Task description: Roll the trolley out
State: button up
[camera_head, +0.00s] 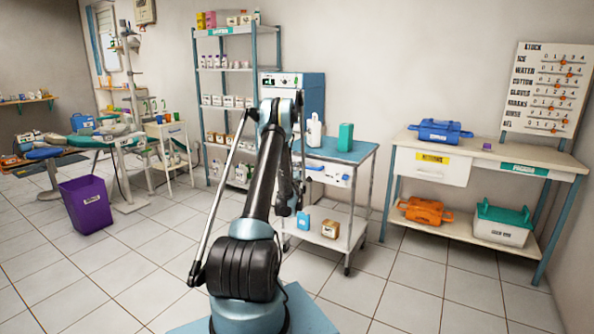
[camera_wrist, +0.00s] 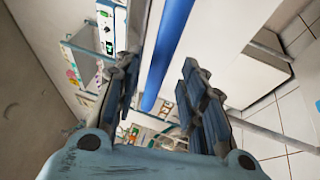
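The trolley (camera_head: 357,153) stands in the middle of the head view, with a blue top, a white drawer front, a lower white shelf and castors. A blue handle bar (camera_head: 318,167) runs along its near side. In the wrist view the blue bar (camera_wrist: 168,50) lies between the two fingers of my gripper (camera_wrist: 160,62). The fingers are apart, with a visible gap on both sides of the bar. Whether the bar is fully within their depth is unclear. In the head view my arm hides part of the trolley's left side and most of the gripper.
A workbench (camera_head: 480,157) is to the right, shelving (camera_head: 232,68) behind. Tiled floor (camera_head: 390,305) in front is clear.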

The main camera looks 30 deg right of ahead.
jog(key=shift+v, duration=2.15)
jog(key=shift+a, duration=0.1)
